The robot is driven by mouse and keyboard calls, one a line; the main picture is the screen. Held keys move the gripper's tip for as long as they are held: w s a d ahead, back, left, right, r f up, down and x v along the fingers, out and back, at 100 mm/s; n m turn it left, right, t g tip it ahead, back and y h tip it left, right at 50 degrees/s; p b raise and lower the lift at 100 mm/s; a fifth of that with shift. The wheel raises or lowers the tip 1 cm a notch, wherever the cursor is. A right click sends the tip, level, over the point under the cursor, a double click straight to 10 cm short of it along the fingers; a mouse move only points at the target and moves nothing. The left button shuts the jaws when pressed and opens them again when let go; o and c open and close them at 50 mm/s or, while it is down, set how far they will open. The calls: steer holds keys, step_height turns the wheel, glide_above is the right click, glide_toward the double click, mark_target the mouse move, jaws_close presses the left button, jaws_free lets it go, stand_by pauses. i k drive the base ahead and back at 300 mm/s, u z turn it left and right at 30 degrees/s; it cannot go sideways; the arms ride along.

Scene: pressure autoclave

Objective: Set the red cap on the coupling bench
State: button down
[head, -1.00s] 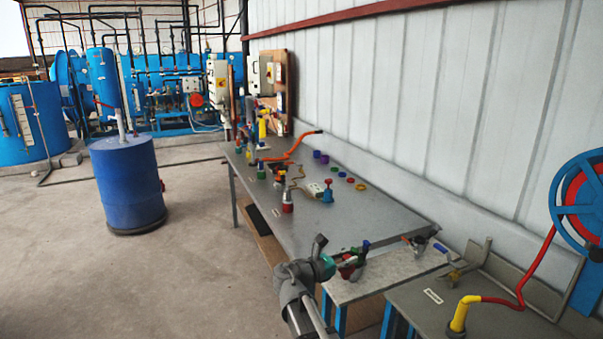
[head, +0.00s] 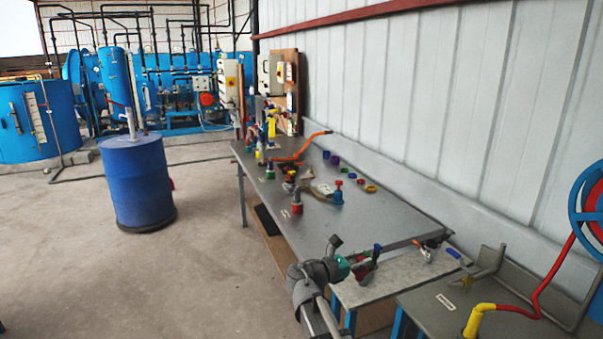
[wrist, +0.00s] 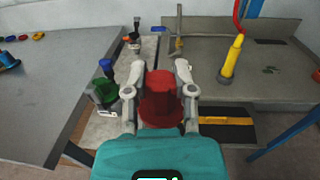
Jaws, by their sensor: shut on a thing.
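My gripper (wrist: 158,85) is shut on the red cap (wrist: 160,100), a dark red round piece between its two fingers in the wrist view. In the head view my gripper (head: 358,268) is over the near end of the benches, with little of the cap clear to see. Below it is a small light grey bench (head: 384,276) between the long grey table and a darker bench. In the wrist view this light bench (wrist: 110,135) shows under and left of the cap. I cannot tell for certain which surface is the coupling bench.
The long grey table (head: 385,222) carries several fittings and coloured rings. Green (wrist: 106,90) and blue-topped (wrist: 105,65) fittings stand close left of my gripper. A blue drum (head: 137,180) stands on open floor.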

mark_target(323, 236)
steer(key=i, duration=0.95)
